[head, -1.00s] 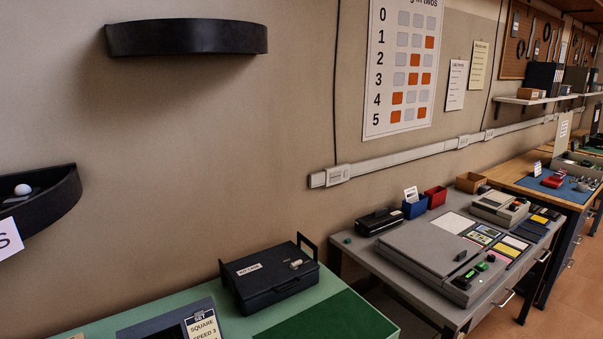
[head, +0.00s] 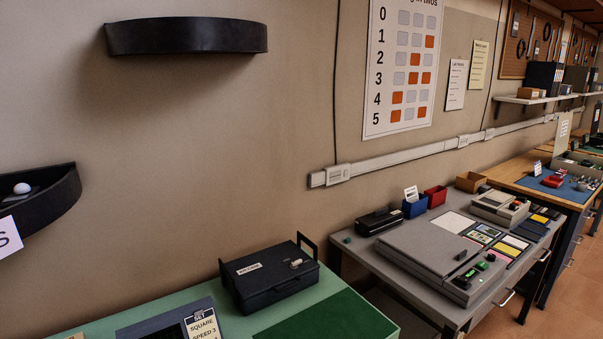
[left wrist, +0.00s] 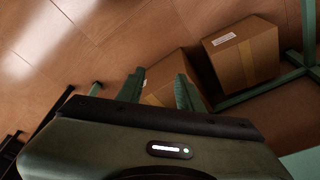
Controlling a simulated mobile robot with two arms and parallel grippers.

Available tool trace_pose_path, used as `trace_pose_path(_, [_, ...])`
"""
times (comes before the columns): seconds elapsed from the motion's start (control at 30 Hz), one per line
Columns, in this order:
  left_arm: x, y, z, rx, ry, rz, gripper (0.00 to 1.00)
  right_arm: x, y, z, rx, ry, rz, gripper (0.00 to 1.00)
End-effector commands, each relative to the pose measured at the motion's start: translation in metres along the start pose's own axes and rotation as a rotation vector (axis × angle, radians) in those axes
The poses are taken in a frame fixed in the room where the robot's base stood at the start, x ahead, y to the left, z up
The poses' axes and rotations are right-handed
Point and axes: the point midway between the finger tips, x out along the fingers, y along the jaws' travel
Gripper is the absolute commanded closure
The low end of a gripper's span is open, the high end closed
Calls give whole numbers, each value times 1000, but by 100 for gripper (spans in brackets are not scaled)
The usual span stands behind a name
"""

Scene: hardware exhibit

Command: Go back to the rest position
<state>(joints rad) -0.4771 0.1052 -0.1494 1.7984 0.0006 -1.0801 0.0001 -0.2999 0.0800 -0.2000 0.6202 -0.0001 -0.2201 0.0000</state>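My left gripper (left wrist: 160,82) shows only in the left wrist view. Its two dark green fingers stand apart, with nothing between them but a view down to the floor and a box beyond. The gripper is open and empty, and points down above the wooden floor (left wrist: 120,30). My right gripper is in neither view. No arm of mine shows in the head view.
Below the left gripper, two cardboard boxes (left wrist: 242,52) lie on the floor beside a green metal frame (left wrist: 308,45). The head view shows a green table (head: 150,318) with a black case (head: 275,278), a grey bench (head: 352,242) and a curved black shelf (head: 187,37).

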Motion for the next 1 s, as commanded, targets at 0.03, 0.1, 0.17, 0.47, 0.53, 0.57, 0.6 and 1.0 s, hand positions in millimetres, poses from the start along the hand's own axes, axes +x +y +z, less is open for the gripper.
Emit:
trace_pose_path(0.03, [29,1,18,2,-24,1,64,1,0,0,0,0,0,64])
trace_pose_path(0.1, [65,3,43,6,-43,4,64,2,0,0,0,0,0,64])
trace_pose_path(0.17, [93,4,67,10,-59,5,64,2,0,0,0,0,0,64])
trace_pose_path(0.47, [173,8,198,26,-123,12,64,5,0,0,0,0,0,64])
trace_pose_path(0.53, [178,8,218,29,-131,12,64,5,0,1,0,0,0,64])
trace_pose_path(0.57, [179,8,224,30,-133,13,64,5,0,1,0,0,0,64])
trace_pose_path(0.6, [180,8,231,31,-135,13,64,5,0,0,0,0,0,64])
trace_pose_path(1.0, [181,7,243,33,-139,13,64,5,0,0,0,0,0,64])
